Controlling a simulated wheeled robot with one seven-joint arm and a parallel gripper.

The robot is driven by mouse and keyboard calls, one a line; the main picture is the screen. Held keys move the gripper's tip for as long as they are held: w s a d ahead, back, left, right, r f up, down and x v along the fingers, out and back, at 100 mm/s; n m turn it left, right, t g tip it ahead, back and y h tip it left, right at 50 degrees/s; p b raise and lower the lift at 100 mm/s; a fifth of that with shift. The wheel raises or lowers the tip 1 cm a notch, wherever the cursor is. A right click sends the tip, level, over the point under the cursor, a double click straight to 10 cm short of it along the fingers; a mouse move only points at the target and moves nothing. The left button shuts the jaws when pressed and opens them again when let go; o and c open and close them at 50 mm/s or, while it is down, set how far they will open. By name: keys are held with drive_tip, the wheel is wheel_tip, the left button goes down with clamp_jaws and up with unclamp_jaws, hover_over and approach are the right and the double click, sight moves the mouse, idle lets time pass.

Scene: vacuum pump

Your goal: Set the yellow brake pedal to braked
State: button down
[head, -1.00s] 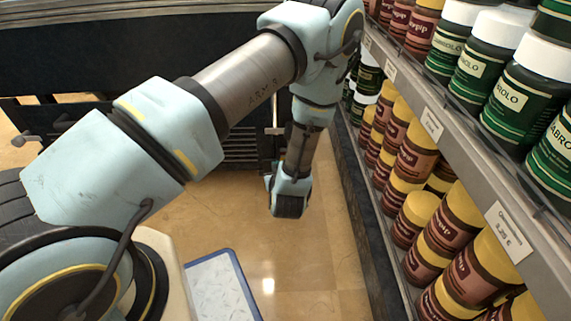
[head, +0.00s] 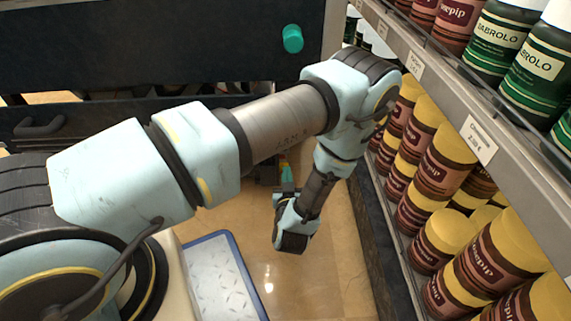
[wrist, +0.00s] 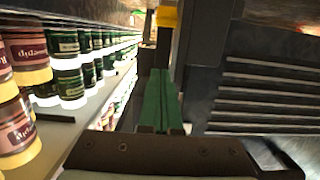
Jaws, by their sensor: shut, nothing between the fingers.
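A small yellow piece (wrist: 166,17), which looks like the brake pedal, is at the top of the wrist view, beyond my fingertips. It sits on a dark upright part, and I cannot tell its setting. My gripper (wrist: 160,72) has its green fingers shut together with nothing between them. Its tips point at the area just below the yellow piece, and I see no clear contact. In the head view, the green fingers (head: 286,170) point at the dark machine low down; the yellow pedal cannot be made out there.
A dark machine (head: 150,45) with a teal knob (head: 292,38) stands ahead. A slatted dark panel (wrist: 270,95) is right in the wrist view. Shelves of jars (head: 440,160) run close along the right. A blue-rimmed tray (head: 222,280) is at my base. Tan floor shows between.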

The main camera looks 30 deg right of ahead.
drive_tip(key=b+x, duration=0.4)
drive_tip(key=x, duration=0.5)
drive_tip(key=shift+f, duration=0.1)
drive_tip(key=shift+w+d+f+b, duration=0.25)
drive_tip(key=shift+w+f+b, duration=0.1)
drive_tip(key=shift+w+b, duration=0.1)
drive_tip(key=shift+s+a+f+b, duration=0.25)
drive_tip(key=shift+s+f+b, duration=0.3)
drive_tip(key=shift+f, duration=0.45)
drive_tip(key=shift+s+a+f, duration=0.15)
drive_tip(key=shift+s+f, duration=0.15)
drive_tip(key=shift+f, duration=0.1)
